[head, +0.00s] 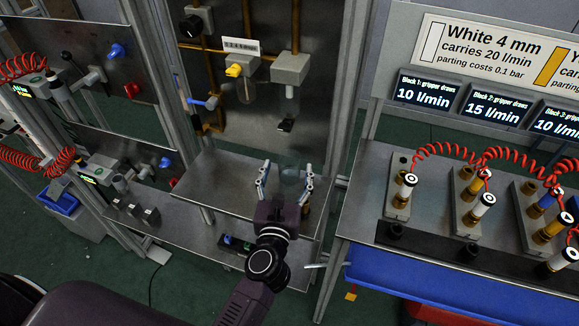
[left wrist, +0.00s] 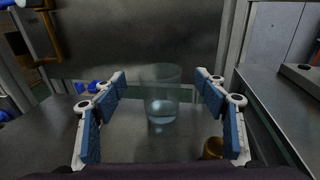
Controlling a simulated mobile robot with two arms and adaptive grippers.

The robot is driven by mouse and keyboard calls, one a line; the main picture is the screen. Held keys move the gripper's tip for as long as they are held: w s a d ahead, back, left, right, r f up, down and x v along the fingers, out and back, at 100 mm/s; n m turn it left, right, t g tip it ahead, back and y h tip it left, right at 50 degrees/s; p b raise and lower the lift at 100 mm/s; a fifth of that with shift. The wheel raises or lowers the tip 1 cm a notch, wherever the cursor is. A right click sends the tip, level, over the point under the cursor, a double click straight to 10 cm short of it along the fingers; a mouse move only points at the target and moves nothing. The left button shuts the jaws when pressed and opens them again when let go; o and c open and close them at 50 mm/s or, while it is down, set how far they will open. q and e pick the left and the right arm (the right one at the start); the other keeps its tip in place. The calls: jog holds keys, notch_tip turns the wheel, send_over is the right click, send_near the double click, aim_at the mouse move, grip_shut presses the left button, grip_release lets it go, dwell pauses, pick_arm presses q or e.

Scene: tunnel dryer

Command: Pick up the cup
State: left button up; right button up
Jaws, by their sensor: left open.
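A clear, see-through cup (left wrist: 160,98) stands upright on the metal shelf, between the fingers of my left gripper in the left wrist view. In the head view the cup (head: 290,178) shows faintly just beyond the fingertips. My left gripper (head: 285,182) is open, with its two blue-padded fingers spread to either side of the cup. In the left wrist view the gripper (left wrist: 164,95) shows a gap between each finger and the cup. My right gripper is not in view.
A metal shelf (head: 222,183) lies under the upright panel with a yellow-handled valve (head: 234,70). A brass-coloured fitting (left wrist: 213,148) is near the right finger. The bench at right carries several blocks with red coiled hoses (head: 440,150).

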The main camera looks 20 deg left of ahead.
pick_arm(q)
jog(key=shift+w+a, duration=0.2)
jog(key=shift+w, duration=1.05)
jog(key=shift+w+f, duration=0.1)
jog(key=shift+w, duration=0.15)
jog(key=c, duration=1.1)
jog(key=shift+c, duration=0.8)
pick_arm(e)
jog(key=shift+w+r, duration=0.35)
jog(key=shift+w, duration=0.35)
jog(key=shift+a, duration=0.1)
